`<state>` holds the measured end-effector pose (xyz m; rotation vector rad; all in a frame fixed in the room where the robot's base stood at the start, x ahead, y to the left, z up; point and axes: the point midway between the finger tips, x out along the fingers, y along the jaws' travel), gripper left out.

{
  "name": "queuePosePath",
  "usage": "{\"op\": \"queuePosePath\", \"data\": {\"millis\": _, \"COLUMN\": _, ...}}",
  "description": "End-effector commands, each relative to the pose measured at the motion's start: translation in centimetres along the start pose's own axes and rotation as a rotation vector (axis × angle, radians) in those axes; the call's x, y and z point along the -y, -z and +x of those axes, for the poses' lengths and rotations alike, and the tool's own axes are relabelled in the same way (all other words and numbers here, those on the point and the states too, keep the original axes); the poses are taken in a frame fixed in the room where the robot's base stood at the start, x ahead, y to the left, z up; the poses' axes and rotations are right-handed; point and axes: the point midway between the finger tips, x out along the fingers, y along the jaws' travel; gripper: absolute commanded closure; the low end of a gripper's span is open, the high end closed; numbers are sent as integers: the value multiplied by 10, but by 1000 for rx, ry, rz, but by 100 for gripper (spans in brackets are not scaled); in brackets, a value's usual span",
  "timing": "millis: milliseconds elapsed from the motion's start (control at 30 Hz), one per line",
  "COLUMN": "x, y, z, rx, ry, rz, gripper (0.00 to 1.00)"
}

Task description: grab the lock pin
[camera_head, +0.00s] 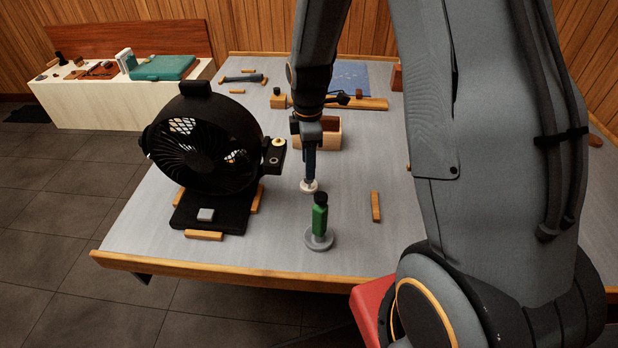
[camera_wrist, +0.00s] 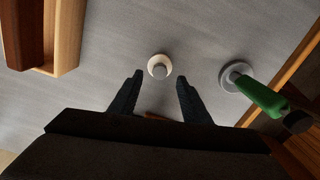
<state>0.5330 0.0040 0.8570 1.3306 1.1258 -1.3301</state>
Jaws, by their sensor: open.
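A small round cream piece with a grey centre, which looks like the lock pin (camera_head: 309,187), stands on the grey table. In the wrist view the lock pin (camera_wrist: 159,66) lies just beyond the fingertips, lined up with the gap between them. My gripper (camera_head: 309,172) points down above it in the head view. In the wrist view my gripper (camera_wrist: 159,80) is open with nothing between its two dark fingers. I cannot tell the exact height left between fingertips and pin.
A green black-topped object (camera_head: 320,220) stands on a grey round base close to the pin; its green body (camera_wrist: 262,97) also shows in the wrist view. A black fan (camera_head: 205,150) stands left. A wooden box (camera_head: 330,136) sits behind my gripper. A wooden strip (camera_head: 376,207) lies right.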

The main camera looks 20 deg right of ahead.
Motion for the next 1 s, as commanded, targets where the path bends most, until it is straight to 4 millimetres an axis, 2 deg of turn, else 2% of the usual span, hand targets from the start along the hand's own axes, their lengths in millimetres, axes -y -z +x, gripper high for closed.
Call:
{"op": "queuePosePath", "data": {"millis": 300, "x": 0, "y": 1, "z": 34, "rx": 0, "ry": 1, "rz": 1, "gripper": 57}}
{"op": "queuePosePath", "data": {"millis": 600, "x": 0, "y": 1, "z": 38, "rx": 0, "ry": 0, "rz": 1, "gripper": 57}}
{"op": "queuePosePath", "data": {"millis": 667, "x": 0, "y": 1, "z": 38, "rx": 0, "ry": 0, "rz": 1, "gripper": 65}}
{"op": "queuePosePath", "data": {"millis": 867, "x": 0, "y": 1, "z": 37, "rx": 0, "ry": 0, "rz": 1, "gripper": 99}}
{"op": "queuePosePath", "data": {"millis": 1000, "x": 0, "y": 1, "z": 37, "rx": 0, "ry": 0, "rz": 2, "gripper": 100}}
